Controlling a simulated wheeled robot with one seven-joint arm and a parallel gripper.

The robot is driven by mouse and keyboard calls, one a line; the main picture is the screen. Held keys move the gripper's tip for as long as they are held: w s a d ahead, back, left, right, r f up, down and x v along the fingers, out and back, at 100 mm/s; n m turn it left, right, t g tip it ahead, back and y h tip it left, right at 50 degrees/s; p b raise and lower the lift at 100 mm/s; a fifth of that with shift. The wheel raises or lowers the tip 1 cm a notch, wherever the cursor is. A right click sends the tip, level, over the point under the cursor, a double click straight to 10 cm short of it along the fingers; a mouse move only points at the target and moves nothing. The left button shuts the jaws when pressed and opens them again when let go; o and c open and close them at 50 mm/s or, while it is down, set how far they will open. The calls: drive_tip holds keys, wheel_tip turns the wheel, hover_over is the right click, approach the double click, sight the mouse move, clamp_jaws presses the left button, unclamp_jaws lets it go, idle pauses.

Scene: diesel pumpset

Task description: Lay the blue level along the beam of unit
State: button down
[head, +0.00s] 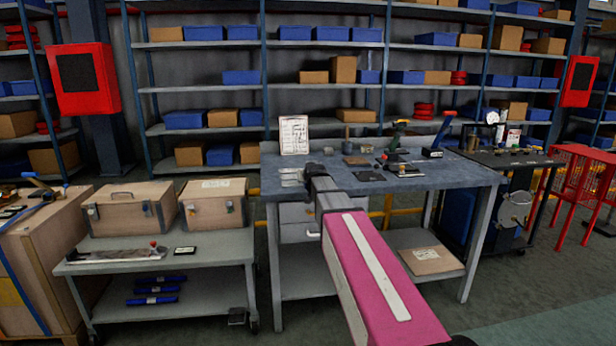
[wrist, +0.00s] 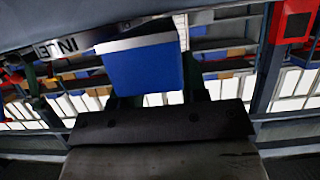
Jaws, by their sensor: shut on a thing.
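My gripper (wrist: 156,88) is shut on a blue block-shaped thing with a pale metal edge, which looks like the blue level (wrist: 142,70). The dark plate of my gripper fills the lower middle of the wrist view, with a greenish finger on each side of the blue body. A grey band lettered "INLE" (wrist: 62,47) runs at a slant just beyond the level's upper left. I cannot tell whether they touch. In the head view my magenta arm hides most of what lies at its end, and the level cannot be made out. I cannot pick out the beam for certain.
A grey workbench (head: 460,178) with small tools stands ahead. A cart (head: 215,255) with wooden cases and several blue bars is at left. A dark stand with a gauge (head: 492,117) and a red mesh cage (head: 580,185) are at right. Shelves line the back.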

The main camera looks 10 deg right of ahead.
drive_tip(key=shift+f, duration=0.1)
drive_tip(key=c, duration=1.1)
unclamp_jaws()
drive_tip(key=shift+f, duration=0.1)
drive_tip(key=o, duration=0.5)
drive_tip(key=shift+c, duration=0.2)
